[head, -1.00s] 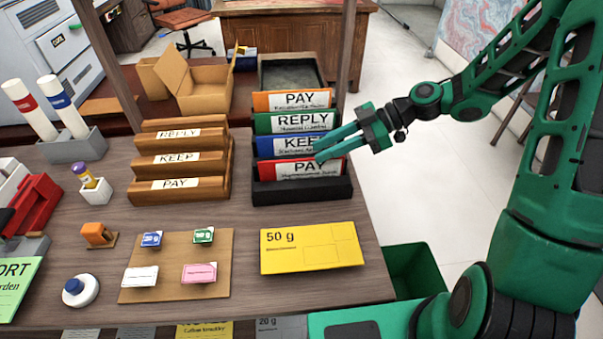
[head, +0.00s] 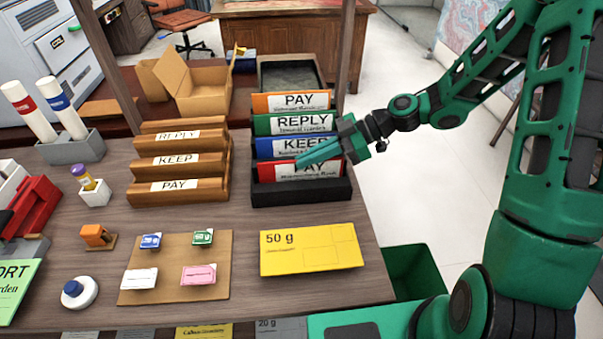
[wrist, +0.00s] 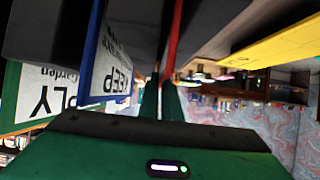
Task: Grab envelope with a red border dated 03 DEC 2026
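A red-bordered envelope (head: 308,172) with a white PAY panel stands upright in the front slot of the black rack (head: 302,194) in the head view. Its small print is too small to read, and no date shows. In the wrist view its thin red edge (wrist: 173,38) runs down between my fingers. My gripper (head: 304,157) reaches in from the right, along the envelope's top edge, and covers part of the PAY lettering. In the wrist view the fingers (wrist: 160,90) look close together, shut on that edge. The envelope is still in the rack.
Behind it stand blue KEEP (head: 300,146), green REPLY (head: 292,123) and orange PAY (head: 290,103) envelopes. A wooden rack (head: 180,158) stands to the left. A yellow 50 g envelope (head: 310,258) lies in front. A green bin (head: 415,270) is beyond the desk's right edge.

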